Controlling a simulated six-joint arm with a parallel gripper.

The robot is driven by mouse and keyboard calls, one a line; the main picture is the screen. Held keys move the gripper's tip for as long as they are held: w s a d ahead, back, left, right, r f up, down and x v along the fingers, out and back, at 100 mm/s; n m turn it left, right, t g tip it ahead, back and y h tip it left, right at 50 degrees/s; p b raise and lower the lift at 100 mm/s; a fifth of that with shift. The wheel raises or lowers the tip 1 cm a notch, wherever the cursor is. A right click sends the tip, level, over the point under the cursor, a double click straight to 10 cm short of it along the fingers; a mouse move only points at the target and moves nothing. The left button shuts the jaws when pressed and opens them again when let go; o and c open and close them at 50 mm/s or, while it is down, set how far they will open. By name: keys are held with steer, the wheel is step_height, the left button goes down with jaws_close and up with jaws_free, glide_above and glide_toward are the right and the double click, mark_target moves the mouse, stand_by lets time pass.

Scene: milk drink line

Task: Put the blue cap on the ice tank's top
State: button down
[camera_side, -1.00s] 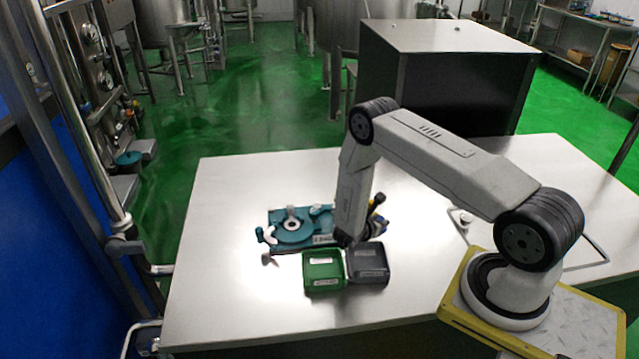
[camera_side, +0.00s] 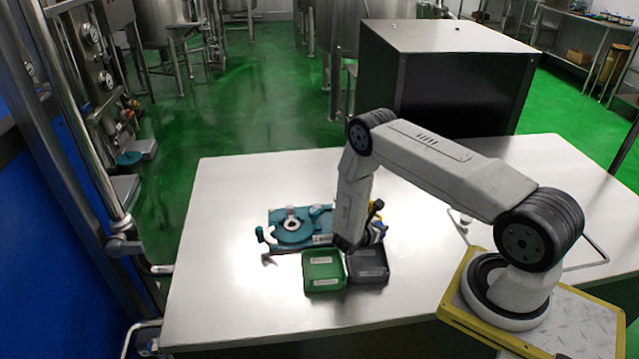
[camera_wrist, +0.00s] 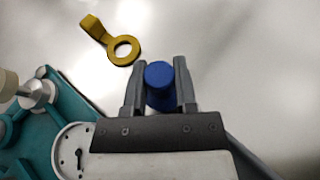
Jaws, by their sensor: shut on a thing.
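The blue cap (camera_wrist: 160,84) sits between the two grey fingers of my gripper (camera_wrist: 160,88) in the wrist view, and my gripper is shut on it. In the side view my arm hides most of the gripper, and the cap cannot be made out. A teal fixture (camera_side: 292,229) with a pale round part on top lies just left of my arm's end. Its edge (camera_wrist: 35,135) shows at the lower left of the wrist view, with a white disc (camera_wrist: 72,150) bearing a keyhole slot. I cannot tell which part is the ice tank.
A yellow ring with a tab (camera_wrist: 118,47) lies beyond the fingers on the pale table. A green bin (camera_side: 324,271) and a dark grey bin (camera_side: 368,264) stand in front of the fixture. The left and front of the table (camera_side: 225,300) are clear.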

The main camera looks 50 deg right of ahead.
steer(key=shift+f, duration=0.35)
steer(key=shift+c, duration=2)
jaws_free()
steer(key=shift+s, duration=0.1)
steer(key=shift+r, duration=0.15)
steer(key=shift+a+r, duration=0.1)
steer(key=shift+r, duration=0.4)
steer(key=v, duration=1.2)
steer(key=shift+r, duration=0.15)
steer(key=shift+r, duration=0.1)
